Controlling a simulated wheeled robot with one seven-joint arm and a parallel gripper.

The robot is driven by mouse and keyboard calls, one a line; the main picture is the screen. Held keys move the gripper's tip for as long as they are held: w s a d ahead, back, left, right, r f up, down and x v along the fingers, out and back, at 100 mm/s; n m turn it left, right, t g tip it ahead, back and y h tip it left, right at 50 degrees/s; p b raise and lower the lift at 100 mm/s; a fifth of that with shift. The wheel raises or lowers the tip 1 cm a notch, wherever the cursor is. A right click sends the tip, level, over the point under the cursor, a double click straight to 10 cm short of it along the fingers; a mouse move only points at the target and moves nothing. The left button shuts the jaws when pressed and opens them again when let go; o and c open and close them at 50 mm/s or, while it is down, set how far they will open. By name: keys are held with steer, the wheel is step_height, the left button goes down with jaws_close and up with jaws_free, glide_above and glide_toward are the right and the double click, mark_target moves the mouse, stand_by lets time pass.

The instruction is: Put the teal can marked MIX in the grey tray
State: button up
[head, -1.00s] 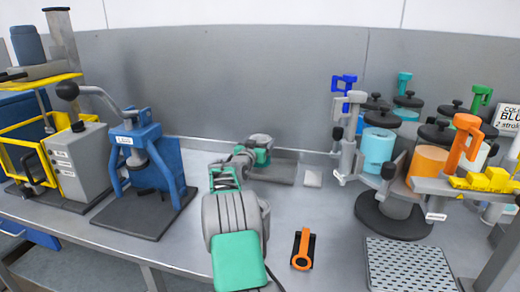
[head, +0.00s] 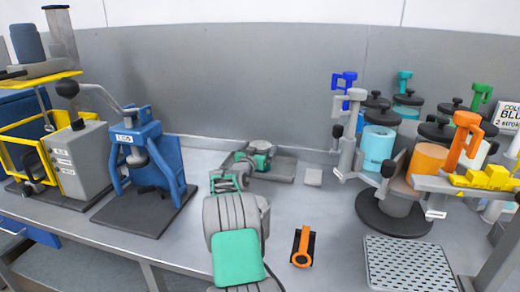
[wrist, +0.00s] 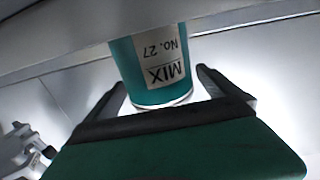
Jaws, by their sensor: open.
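The teal can (head: 262,162) stands in the grey tray (head: 285,172) toward the back of the bench. In the wrist view the can (wrist: 148,72) shows its MIX No. 27 label upside down. A grey band, which looks like the tray's wall (wrist: 235,22), hides the can's lower end. My gripper (wrist: 165,85) is open, with one finger on each side of the can. In the head view my gripper (head: 245,162) reaches the can from the left front, and its fingertips are hard to make out.
A small pale block (head: 313,177) lies right of the tray. An orange-and-black tool (head: 302,246) lies in front. A carousel of coloured drums (head: 395,205) and a perforated plate (head: 408,265) stand at the right. A blue press (head: 148,170) stands at the left.

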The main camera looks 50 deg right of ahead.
steer(key=shift+r+p, duration=0.3)
steer(key=shift+p, duration=0.05)
steer(key=b+v, duration=0.2)
steer(key=v, duration=1)
steer(key=shift+f, duration=0.15)
